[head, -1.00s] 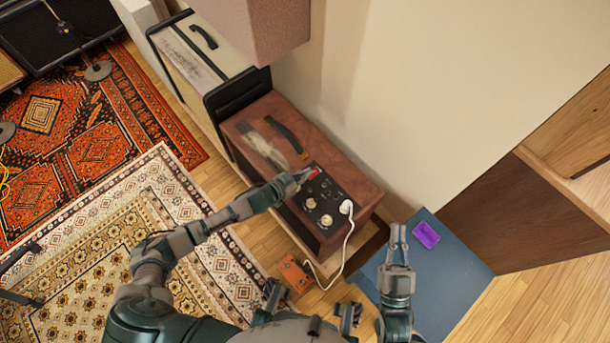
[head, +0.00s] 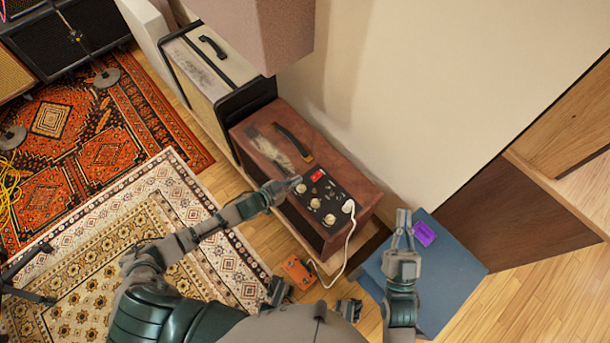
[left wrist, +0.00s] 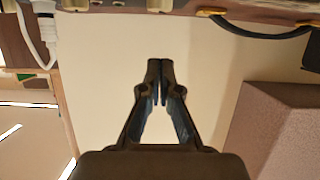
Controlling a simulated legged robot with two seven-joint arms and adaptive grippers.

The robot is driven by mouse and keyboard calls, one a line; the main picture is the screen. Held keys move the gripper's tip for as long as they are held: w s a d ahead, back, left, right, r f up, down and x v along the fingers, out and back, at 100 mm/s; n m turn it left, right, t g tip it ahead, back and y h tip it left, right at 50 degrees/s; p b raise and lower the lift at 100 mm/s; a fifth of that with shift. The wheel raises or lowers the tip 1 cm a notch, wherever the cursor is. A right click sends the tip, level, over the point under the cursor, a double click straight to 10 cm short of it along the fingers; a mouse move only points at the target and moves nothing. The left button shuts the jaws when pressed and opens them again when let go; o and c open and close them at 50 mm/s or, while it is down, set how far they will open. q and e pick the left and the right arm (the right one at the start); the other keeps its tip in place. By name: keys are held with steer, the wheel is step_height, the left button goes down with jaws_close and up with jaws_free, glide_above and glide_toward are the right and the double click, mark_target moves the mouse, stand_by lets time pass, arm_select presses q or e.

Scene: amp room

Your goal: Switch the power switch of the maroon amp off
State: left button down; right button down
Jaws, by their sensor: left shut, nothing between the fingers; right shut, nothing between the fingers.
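The maroon amp (head: 340,176) stands against the wall in the head view. I cannot tell which way the switch is set. My left gripper (head: 295,184) is shut and empty, its tips at the panel's left front edge, just short of the switch in the picture. In the left wrist view the shut fingers (left wrist: 160,68) show below the amp's edge (left wrist: 180,6). My right gripper (head: 404,222) is shut and empty beside the amp.
A cream amp (head: 203,62) stands behind the maroon one, and a mauve box (head: 262,30) hangs above. An orange pedal (head: 299,271) lies on the floor near the cable. A blue box (head: 450,262) with a purple item (head: 425,234) is under my right gripper.

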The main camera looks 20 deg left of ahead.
arm_select(q)
steer(key=shift+f+v, duration=0.15)
steer(key=shift+v, duration=0.7)
steer(key=shift+f+v, duration=0.2)
steer(key=shift+v, duration=0.6)
steer(key=shift+s, duration=0.2)
